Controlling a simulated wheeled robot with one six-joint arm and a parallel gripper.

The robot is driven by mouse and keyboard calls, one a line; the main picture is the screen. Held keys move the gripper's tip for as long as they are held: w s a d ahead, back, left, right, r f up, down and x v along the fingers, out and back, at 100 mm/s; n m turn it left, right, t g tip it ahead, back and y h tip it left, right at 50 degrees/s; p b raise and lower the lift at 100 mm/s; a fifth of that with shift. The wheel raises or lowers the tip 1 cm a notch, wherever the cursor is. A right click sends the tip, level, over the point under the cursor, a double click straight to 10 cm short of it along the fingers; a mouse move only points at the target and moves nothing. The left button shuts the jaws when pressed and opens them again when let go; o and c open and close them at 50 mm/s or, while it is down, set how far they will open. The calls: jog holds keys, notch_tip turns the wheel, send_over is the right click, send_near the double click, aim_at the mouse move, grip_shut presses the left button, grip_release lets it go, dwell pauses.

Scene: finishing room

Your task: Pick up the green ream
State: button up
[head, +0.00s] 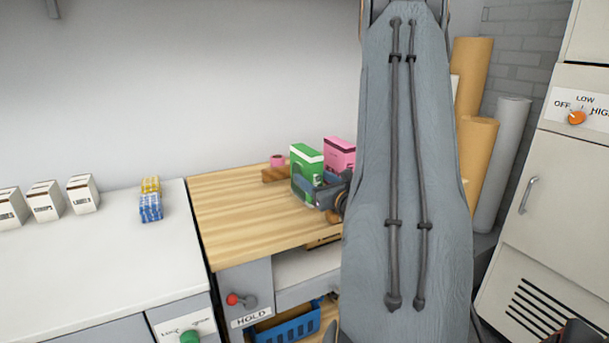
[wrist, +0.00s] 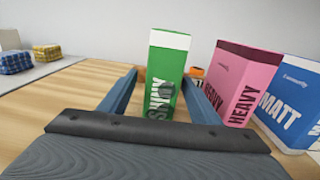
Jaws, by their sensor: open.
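The green ream (head: 305,163) is an upright green pack with a white top, standing on the wooden bench top (head: 235,210). It also shows in the middle of the wrist view (wrist: 165,75). My gripper (head: 316,186) is open and low over the bench, pointing at the ream. In the wrist view one finger is on each side of the ream, with a gap on the left. I cannot tell whether the right finger touches it. In the head view a finger hides part of the ream's lower front.
A pink ream (wrist: 242,85) marked HEAVY and a blue ream (wrist: 293,100) marked MATT stand close on the right. A small pink object (head: 277,161) is behind. White boxes (head: 45,200) and blue and yellow packs (head: 150,206) are on the left counter. The bench front is clear.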

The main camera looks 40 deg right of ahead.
jog(key=w, duration=0.2)
jog(key=w+d+p, duration=0.1)
jog(key=shift+w+r, duration=0.3)
jog(key=shift+r, duration=0.05)
jog(key=shift+w, duration=0.55)
jog(key=shift+d, duration=0.1)
grip_shut()
